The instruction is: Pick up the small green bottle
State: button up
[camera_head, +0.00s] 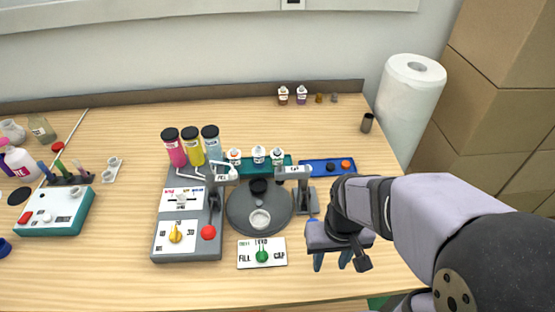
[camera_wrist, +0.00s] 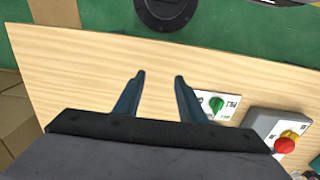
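No small bottle shows as clearly green. Three small white bottles stand in a teal rack (camera_head: 243,172) at the table's middle: a left one (camera_head: 234,156), a middle one (camera_head: 258,155) and a right one (camera_head: 277,156); their label colours are too small to tell surely. My gripper (camera_head: 332,264) is over the front right of the table, right of the FILL/CAP panel and well apart from every bottle. In the wrist view its fingers (camera_wrist: 160,76) are apart with only bare table between them.
The FILL/CAP panel (camera_head: 274,256) with a green knob is left of my gripper. A grey machine (camera_head: 163,215) with pink, yellow and blue cylinders stands further left. A round grey turntable (camera_head: 240,212) and a blue tray (camera_head: 318,166) lie behind.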

jog(key=shift+o, duration=1.4)
